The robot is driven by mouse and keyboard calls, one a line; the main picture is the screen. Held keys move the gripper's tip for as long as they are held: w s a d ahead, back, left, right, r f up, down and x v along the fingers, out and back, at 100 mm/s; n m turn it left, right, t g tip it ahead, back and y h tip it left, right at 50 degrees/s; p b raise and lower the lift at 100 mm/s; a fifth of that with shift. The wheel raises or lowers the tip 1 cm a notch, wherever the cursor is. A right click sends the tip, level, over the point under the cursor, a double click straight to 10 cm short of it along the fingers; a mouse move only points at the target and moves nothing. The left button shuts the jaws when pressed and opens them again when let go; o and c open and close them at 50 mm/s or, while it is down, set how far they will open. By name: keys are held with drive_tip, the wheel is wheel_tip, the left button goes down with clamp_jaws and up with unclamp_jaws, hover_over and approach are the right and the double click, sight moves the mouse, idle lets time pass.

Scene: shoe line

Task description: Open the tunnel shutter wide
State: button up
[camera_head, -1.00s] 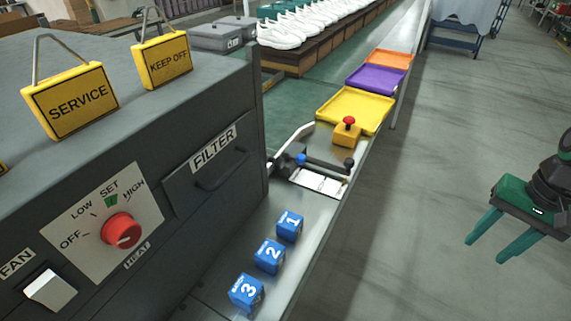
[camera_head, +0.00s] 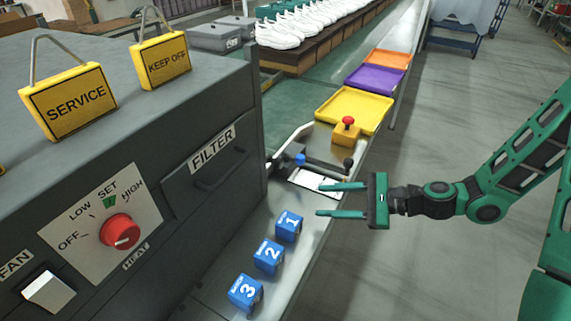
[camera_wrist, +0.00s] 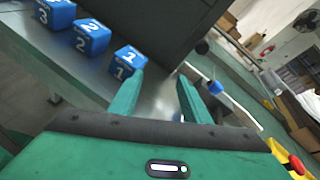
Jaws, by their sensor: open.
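The grey tunnel machine (camera_head: 215,110) fills the left of the head view. I cannot make out a shutter panel for certain. Beside the machine's right end, on the metal ledge, is a dark bar with a black ball knob (camera_head: 348,163) and a blue knob (camera_head: 301,159). A white plate (camera_head: 312,179) lies in front of the bar. The blue knob also shows in the wrist view (camera_wrist: 215,88). My gripper (camera_head: 320,199) is open and empty, with its green fingers pointing left over the ledge, near the plate and apart from the knobs. Its fingers also show in the wrist view (camera_wrist: 160,88).
Several blue numbered cubes stand on the ledge; cube 1 (camera_head: 289,226) is closest to my fingers. A yellow box with a red button (camera_head: 347,131) stands beyond the bar, before a yellow tray (camera_head: 355,109). The filter handle (camera_head: 222,170) is on the machine. Floor to the right is open.

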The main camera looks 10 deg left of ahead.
sight(282, 163)
drive_tip(key=w+a+r+m+t+y, duration=0.1)
drive_tip(key=w+a+m, duration=0.1)
drive_tip(key=a, duration=0.2)
drive_tip(key=w+a+r+m+t+y, duration=0.1)
drive_tip(key=w+a+m, duration=0.1)
drive_tip(key=w+a, duration=0.1)
drive_tip(key=w+a+r+m+t, duration=0.1)
drive_tip(key=w+a+m, duration=0.2)
drive_tip(key=a, duration=0.2)
drive_tip(key=shift+a+r+t+y, duration=0.35)
drive_tip(key=shift+t+y, duration=0.05)
